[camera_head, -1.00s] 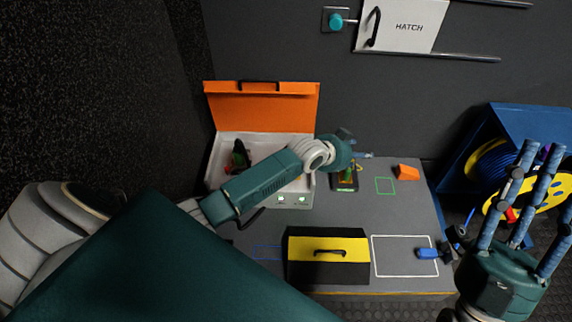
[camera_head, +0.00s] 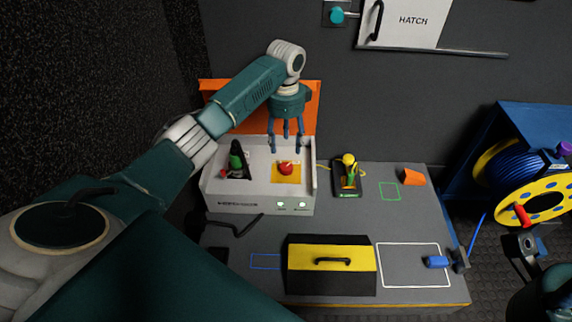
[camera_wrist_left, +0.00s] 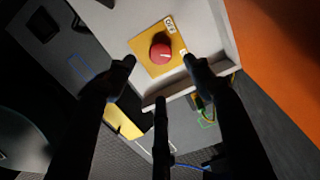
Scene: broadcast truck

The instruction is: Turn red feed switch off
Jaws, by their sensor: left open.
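The red feed switch (camera_head: 286,169) is a round red knob on a yellow plate (camera_head: 278,179), set in the top of a white case (camera_head: 222,188) with its orange lid raised. In the left wrist view the red knob (camera_wrist_left: 160,53) has a pale mark on its face; small white labels sit at the plate's edge, one seeming to read OFF. My left gripper (camera_head: 287,142) points down over the knob. Its dark fingers (camera_wrist_left: 160,76) are spread and empty, apparently apart from the knob. My right gripper's fingers are out of view; only part of my right arm shows at lower right.
A green and black control (camera_head: 237,160) stands left of the knob. A device with a yellow knob (camera_head: 348,160) is right of the case. A black and yellow toolbox (camera_head: 330,265) stands at the front. A blue cable reel stand (camera_head: 535,125) is at right.

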